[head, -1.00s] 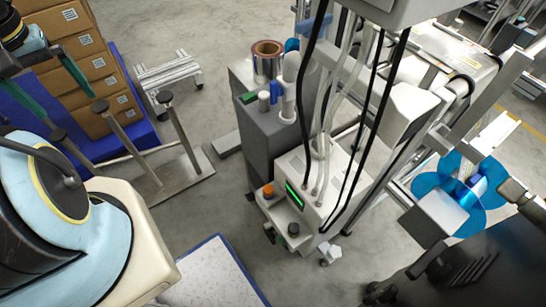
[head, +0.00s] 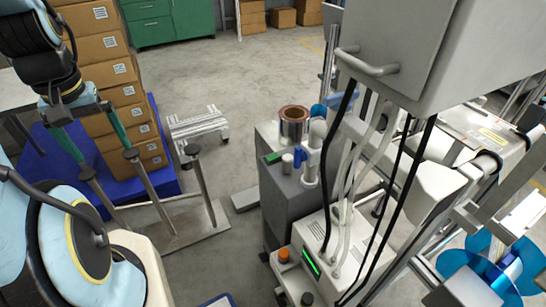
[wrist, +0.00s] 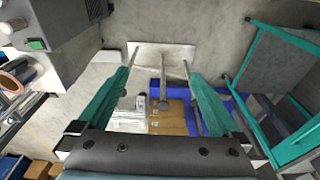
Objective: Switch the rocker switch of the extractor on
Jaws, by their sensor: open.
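A grey cabinet (head: 293,203), which may be the extractor, stands on the floor right of centre in the head view. On its top are a small green part (head: 272,158), a pale knob and a copper-coloured roll (head: 294,124). I cannot tell whether the green part is the rocker switch, or its position. The wrist view shows a grey box with a similar green part (wrist: 37,44) at upper left. My gripper (head: 106,157) is at the left of the head view, well apart from the cabinet. Its green fingers (wrist: 162,72) are spread, with nothing held.
A metal stand with upright posts (head: 204,190) lies below my gripper. Cartons (head: 110,72) sit on a blue pallet (head: 172,158) behind it. A white box with a green display (head: 311,263) and hanging cables stands before the cabinet.

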